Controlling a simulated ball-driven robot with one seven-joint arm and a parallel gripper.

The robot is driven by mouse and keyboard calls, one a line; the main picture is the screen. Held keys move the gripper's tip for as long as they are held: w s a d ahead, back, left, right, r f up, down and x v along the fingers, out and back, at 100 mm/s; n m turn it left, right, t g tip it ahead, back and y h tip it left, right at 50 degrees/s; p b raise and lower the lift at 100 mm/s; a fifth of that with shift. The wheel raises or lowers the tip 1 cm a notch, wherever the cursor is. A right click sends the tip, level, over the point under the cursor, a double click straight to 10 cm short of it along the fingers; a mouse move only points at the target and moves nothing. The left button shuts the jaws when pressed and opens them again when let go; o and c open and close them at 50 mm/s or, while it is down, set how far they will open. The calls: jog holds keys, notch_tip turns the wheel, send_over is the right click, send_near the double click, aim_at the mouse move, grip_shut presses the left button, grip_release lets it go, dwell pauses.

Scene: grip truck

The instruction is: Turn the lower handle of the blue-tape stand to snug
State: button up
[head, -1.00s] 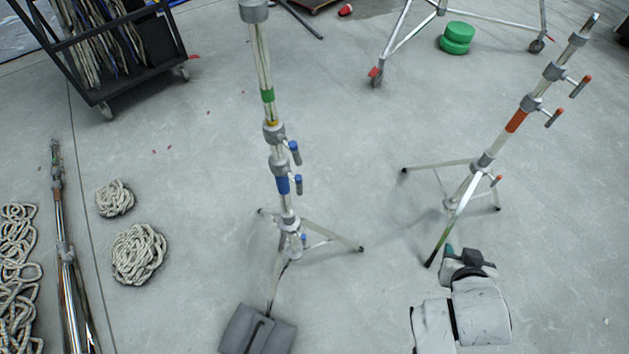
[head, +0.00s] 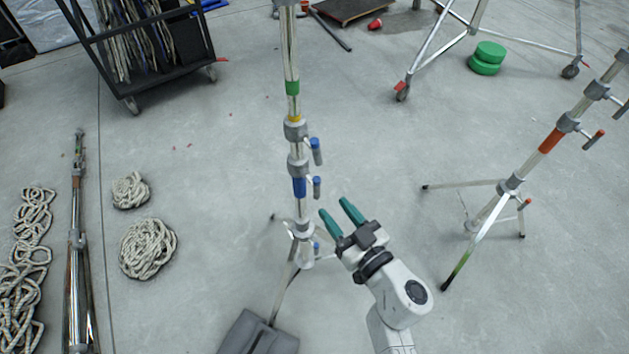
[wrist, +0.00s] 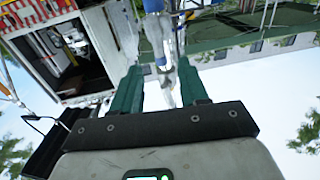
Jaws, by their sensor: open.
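The blue-tape stand (head: 299,187) stands upright on its tripod in the middle of the head view. An upper blue-tipped handle (head: 315,150) and a lower blue-tipped handle (head: 317,187) stick out from its right side, the lower one beside the blue tape. Another small blue-tipped handle (head: 316,248) is near the tripod. My gripper (head: 335,208) is open and empty, its teal fingers pointing up-left, just right of the stand and below the lower handle in the picture. In the wrist view, part of the stand (wrist: 160,35) shows beyond and between the open fingers (wrist: 160,72). No contact is visible.
A red-tape stand (head: 550,140) stands to the right. A grey sandbag (head: 258,335) lies at the blue-tape stand's foot. Rope coils (head: 147,248) and folded stands (head: 77,240) lie left. A black cart (head: 150,60) is behind. Floor between the two stands is clear.

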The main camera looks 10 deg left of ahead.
aim_at(319, 189)
jog(key=b+x, duration=0.2)
jog(key=x, duration=0.6)
jog(key=shift+w+a+f, duration=0.1)
jog(key=shift+w, duration=0.1)
jog(key=shift+b+x, duration=0.45)
jog(key=shift+x, duration=0.35)
grip_shut()
